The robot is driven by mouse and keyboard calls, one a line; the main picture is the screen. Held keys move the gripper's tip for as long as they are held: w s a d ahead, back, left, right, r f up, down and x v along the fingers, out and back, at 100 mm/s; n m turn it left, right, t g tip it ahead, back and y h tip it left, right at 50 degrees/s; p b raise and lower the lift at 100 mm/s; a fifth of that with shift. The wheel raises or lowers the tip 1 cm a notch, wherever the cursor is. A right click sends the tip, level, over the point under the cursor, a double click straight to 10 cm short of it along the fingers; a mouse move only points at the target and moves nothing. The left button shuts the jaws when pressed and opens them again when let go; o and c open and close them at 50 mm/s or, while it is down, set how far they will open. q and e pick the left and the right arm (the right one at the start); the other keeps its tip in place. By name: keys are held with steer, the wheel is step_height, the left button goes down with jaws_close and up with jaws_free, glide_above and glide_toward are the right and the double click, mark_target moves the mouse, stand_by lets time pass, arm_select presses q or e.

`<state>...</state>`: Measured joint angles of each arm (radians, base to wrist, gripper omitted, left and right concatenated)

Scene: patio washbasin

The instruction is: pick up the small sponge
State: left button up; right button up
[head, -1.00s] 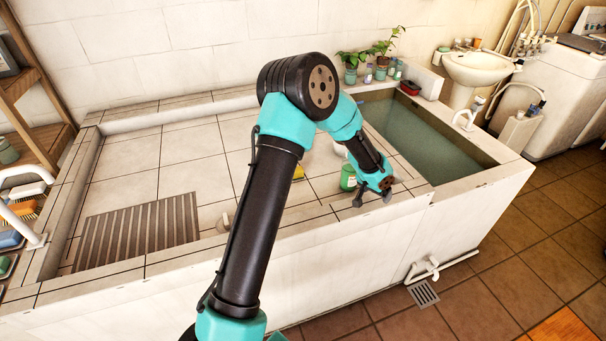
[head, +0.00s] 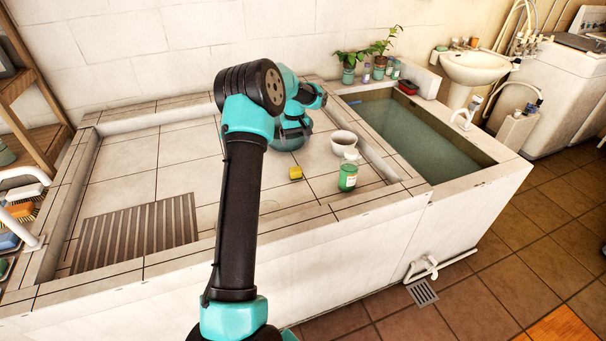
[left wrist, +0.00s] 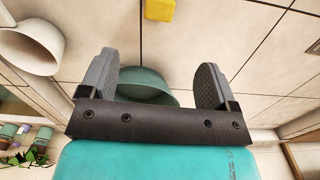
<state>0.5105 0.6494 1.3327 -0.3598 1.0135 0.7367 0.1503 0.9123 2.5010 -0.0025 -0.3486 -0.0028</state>
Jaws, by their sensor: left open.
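The small yellow sponge (head: 295,173) lies on the tiled counter, left of the green bottle. It also shows at the top edge of the left wrist view (left wrist: 160,9), partly cut off, beyond my fingertips. My left gripper (left wrist: 157,64) is open and empty, its two grey fingers spread apart. In the head view it is mostly hidden by its own arm, over the counter behind the sponge. A teal bowl (left wrist: 146,86) shows between and beyond the fingers, partly hidden by the gripper. My right gripper is not in view.
A white bowl (head: 343,141) and a green bottle (head: 348,172) stand right of the sponge. A water-filled basin (head: 415,130) lies farther right. A slatted drain panel (head: 135,235) is at the left. The counter's middle left is clear.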

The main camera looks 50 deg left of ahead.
mark_target(296, 169)
arm_select(q)
step_height(296, 169, down, 12)
steer(key=shift+r, duration=0.1)
steer(key=shift+f, duration=0.25)
stand_by(0.5)
steer(key=shift+w+a+f, duration=0.1)
steer(key=shift+f, duration=2.55)
steer(key=c, duration=1)
